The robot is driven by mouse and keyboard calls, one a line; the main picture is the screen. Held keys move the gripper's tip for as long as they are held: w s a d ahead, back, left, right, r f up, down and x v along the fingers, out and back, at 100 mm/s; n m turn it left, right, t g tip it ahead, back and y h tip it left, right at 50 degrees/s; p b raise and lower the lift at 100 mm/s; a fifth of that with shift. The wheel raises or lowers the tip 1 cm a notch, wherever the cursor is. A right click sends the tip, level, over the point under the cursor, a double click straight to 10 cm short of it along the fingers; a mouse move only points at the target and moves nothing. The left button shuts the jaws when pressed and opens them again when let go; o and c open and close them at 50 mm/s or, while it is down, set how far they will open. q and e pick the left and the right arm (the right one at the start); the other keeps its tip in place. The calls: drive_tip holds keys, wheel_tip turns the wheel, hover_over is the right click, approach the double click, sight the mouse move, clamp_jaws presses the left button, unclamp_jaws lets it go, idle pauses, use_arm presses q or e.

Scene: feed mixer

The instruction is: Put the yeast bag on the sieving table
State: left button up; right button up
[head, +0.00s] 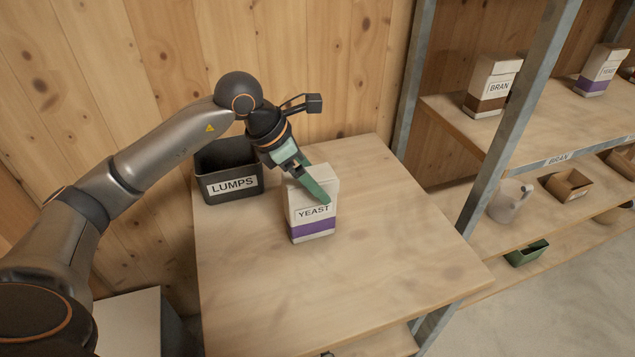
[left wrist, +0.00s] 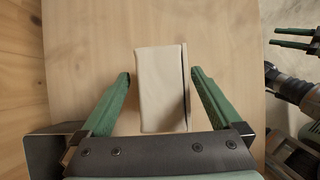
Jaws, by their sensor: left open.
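The yeast bag (head: 311,218), white with a purple band and the word YEAST, stands upright on the wooden sieving table (head: 370,280), toward its back. My left gripper (head: 311,191) is at the top of the bag. In the left wrist view, the top of the bag (left wrist: 160,88) lies between the two green fingers of the left gripper (left wrist: 160,82). The fingers are open, with a gap on each side of the bag. In the left wrist view, part of another gripper shows at the right edge, likely my right gripper (left wrist: 292,38).
A black bin labelled LUMPS (head: 229,184) stands at the table's back left, close to my left wrist. A shelf rack (head: 480,200) on the right holds a BRAN bag (head: 490,87), another YEAST bag (head: 601,71) and a jug (head: 508,201). The table's front and right are clear.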

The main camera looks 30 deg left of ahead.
use_arm(q)
drive_tip(key=v, duration=0.9)
drive_tip(key=shift+s+a+r, duration=0.1)
drive_tip(key=shift+s+r, duration=0.05)
drive_tip(key=shift+r, duration=0.15)
